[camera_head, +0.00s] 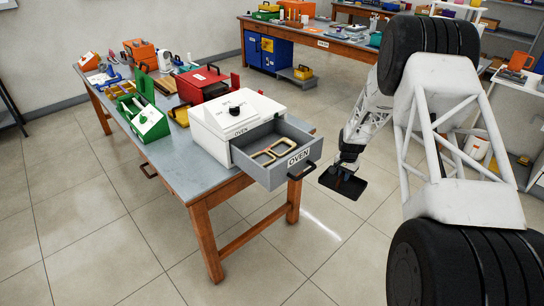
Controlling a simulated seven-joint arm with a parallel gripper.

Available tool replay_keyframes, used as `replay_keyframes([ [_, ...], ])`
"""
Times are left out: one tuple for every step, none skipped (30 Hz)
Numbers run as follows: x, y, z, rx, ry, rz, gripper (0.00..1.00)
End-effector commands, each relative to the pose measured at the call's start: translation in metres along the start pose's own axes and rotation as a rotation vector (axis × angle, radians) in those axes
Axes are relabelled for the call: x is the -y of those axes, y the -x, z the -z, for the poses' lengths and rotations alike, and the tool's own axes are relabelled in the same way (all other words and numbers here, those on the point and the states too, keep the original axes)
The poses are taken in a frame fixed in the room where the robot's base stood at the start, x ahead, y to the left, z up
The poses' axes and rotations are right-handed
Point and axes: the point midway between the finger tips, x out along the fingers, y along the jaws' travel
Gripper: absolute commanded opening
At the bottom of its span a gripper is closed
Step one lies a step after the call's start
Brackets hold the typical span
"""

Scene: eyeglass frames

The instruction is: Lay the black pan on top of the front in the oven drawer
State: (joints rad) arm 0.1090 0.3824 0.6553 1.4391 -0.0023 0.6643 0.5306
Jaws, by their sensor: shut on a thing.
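The white oven (233,115) stands on the workbench with its grey drawer (269,178) pulled open toward the front right. The front (272,153), a tan eyeglass front with two lens openings, lies on the drawer floor. The black pan (346,189) is a flat dark rectangular plate held out in the air to the right of the drawer, apart from it. My gripper (344,173) is above the pan and shut on it. The fingertips are small and dark here, so the exact hold is hard to make out.
The drawer juts past the edge of the workbench (190,160). A red box (203,84) stands behind the oven, and an open green box (147,119) stands to its left. Open floor lies below the pan. Another bench (322,43) is at the back.

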Motion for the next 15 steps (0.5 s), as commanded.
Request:
replay_keyframes([
  [0.003,0.017,0.008,-0.003,-0.052,0.002,0.00],
  [0.004,0.025,0.012,-0.004,-0.086,0.002,0.00],
  [0.005,0.036,0.016,-0.002,-0.131,0.002,0.00],
  [0.006,0.045,0.020,-0.003,-0.164,0.002,0.00],
  [0.007,0.054,0.024,-0.003,-0.198,0.002,0.00],
  [0.008,0.065,0.028,-0.003,-0.243,0.002,0.00],
  [0.009,0.074,0.031,-0.003,-0.277,0.002,0.00],
  [0.009,0.083,0.035,-0.003,-0.311,0.002,0.00],
  [0.010,0.094,0.039,-0.003,-0.356,0.002,0.00],
  [0.011,0.103,0.042,-0.003,-0.390,0.002,0.00],
  [0.011,0.112,0.045,-0.003,-0.424,0.003,0.00],
  [0.012,0.123,0.049,-0.002,-0.469,0.002,0.00],
  [0.012,0.132,0.051,-0.003,-0.502,0.003,0.00],
  [0.012,0.141,0.054,-0.003,-0.536,0.003,0.00],
  [0.013,0.152,0.057,-0.002,-0.582,0.002,0.00],
])
